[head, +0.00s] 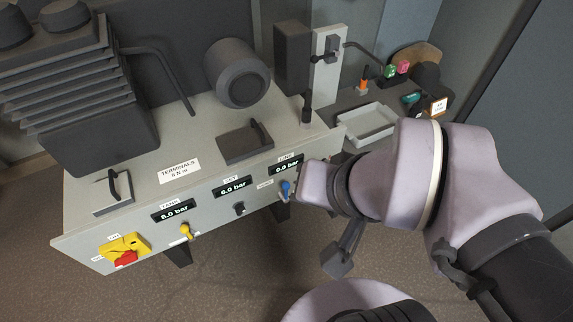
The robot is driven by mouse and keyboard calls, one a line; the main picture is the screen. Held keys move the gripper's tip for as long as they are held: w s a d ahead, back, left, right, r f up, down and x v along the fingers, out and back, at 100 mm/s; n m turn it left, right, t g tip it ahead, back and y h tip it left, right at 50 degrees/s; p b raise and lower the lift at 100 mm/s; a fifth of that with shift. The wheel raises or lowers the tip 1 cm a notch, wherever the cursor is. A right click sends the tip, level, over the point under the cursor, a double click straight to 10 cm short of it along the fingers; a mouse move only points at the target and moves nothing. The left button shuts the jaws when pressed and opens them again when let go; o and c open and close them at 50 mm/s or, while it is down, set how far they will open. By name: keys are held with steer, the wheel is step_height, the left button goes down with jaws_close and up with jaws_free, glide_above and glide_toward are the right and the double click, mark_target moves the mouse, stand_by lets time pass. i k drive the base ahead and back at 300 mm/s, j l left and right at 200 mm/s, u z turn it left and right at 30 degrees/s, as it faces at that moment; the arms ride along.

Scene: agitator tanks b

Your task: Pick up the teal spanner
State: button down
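A small teal item (411,98), which may be the spanner, lies on the dark side bench at the back right. It is too small for me to make out its shape. My arm crosses the right half of the head view, with its wrist in front of the console's right end. I cannot make out my gripper's fingers, so I cannot tell what they are near or hold.
A pale tray (367,124) sits on the side bench, with an orange item (364,80), green and pink items (397,69) and a small label (438,106) nearby. The grey console (90,232) with gauges and valves fills the left. Brown floor (230,285) is open in front.

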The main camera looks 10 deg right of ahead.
mark_target(418, 94)
steer(key=z, duration=1.25)
steer(key=u, duration=2.05)
steer(key=z, duration=1.25)
steer(key=i+l+u, duration=0.1)
steer(key=i+l, duration=0.15)
steer(key=i+l+u, duration=0.1)
steer(key=i+l, duration=0.2)
steer(key=i+l+u, duration=0.1)
steer(key=i+l, duration=0.15)
steer(key=i+l+u, duration=0.1)
steer(key=l, duration=0.35)
steer(key=i+l+u, duration=0.1)
steer(key=i+l, duration=0.25)
steer(key=i+l+u, duration=0.1)
steer(key=l, duration=0.3)
steer(key=i+l+u, duration=0.1)
steer(key=i+l, duration=0.2)
steer(key=i+l+u, duration=0.1)
steer(key=l, duration=0.45)
steer(key=i, duration=0.1)
